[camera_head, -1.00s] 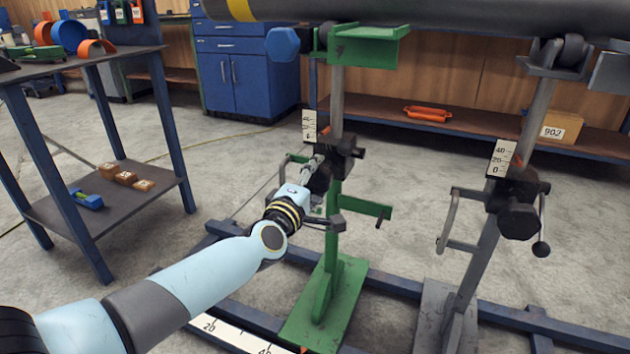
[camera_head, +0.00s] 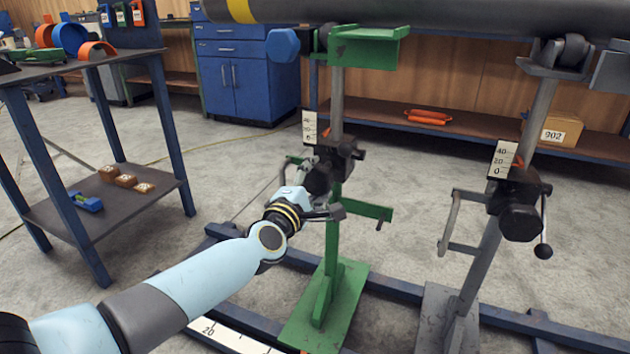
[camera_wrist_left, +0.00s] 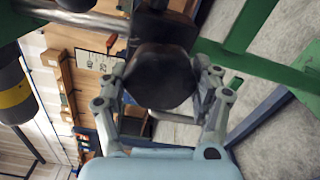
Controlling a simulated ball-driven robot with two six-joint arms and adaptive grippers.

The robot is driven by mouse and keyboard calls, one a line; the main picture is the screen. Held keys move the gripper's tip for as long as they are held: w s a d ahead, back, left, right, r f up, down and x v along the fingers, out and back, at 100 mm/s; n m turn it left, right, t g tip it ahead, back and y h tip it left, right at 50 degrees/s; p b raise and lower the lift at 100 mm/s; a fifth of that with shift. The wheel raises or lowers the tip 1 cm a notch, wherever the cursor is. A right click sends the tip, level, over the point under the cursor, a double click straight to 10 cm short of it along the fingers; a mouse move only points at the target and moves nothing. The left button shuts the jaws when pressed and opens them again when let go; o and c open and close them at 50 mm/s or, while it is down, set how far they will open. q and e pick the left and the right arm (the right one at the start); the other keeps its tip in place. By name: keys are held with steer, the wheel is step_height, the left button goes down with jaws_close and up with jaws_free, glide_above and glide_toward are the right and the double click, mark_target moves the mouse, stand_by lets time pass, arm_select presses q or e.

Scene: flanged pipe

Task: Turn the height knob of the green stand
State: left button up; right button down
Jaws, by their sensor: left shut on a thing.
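The green stand (camera_head: 333,250) stands upright on a green base plate, with a pipe across its top. Its dark faceted height knob (camera_head: 318,178) is on the black clamp block partway up the post. The knob also shows large in the left wrist view (camera_wrist_left: 162,76). My left gripper (camera_head: 308,176) reaches it from the lower left. In the left wrist view its two fingers (camera_wrist_left: 162,92) sit on either side of the knob, shut on it. A white height scale (camera_head: 309,127) stands above the clamp block. My right gripper is not in view.
A grey stand (camera_head: 490,240) with its own knob and crank stands to the right. Blue floor rails (camera_head: 400,294) run under both stands. A dark pipe (camera_head: 450,17) spans the top. A blue-legged table (camera_head: 110,205) with small blocks is at left.

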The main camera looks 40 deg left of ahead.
arm_select(q)
steer(key=o, duration=1.2)
steer(key=v, duration=1.2)
